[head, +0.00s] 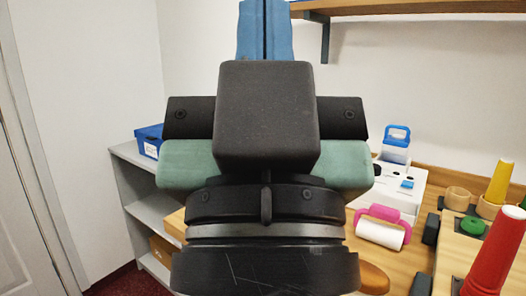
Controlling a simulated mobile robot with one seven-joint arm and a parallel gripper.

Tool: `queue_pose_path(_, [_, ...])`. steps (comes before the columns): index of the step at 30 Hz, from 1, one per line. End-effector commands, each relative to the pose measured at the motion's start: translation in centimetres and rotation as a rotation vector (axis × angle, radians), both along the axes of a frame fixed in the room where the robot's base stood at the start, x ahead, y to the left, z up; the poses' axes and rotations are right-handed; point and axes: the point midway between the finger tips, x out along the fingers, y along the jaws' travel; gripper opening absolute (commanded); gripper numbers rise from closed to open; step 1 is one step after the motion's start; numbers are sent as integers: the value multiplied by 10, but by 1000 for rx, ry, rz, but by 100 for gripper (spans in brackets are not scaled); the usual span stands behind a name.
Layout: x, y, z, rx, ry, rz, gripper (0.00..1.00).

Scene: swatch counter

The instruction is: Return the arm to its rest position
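My gripper (265,31) fills the middle of the head view, pointing up and away from the camera. Its two blue fingers lie side by side with only a thin dark line between them, so it looks shut. The top of the fingers reaches the picture's upper edge. I see nothing held between them. The black and green wrist parts below belong to my arm, and they hide the middle of the scene.
A wooden counter (452,268) at right holds a pink-handled white roller (382,229), a white box (401,190), a yellow cone (499,181) and a red cone (496,252). A grey shelf unit (152,207) with a blue box (149,140) stands left. A wall shelf (410,7) hangs above right.

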Motion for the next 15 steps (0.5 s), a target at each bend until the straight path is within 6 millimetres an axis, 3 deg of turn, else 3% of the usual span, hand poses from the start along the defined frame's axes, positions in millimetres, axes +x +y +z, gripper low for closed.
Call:
queue_pose_path(1, [0,0,26,-1,0,-1,0])
queue_pose_path(5, [0,1,59,-2,1,-2,0])
queue_pose_path(15, [1,1,164,-4,2,-3,0])
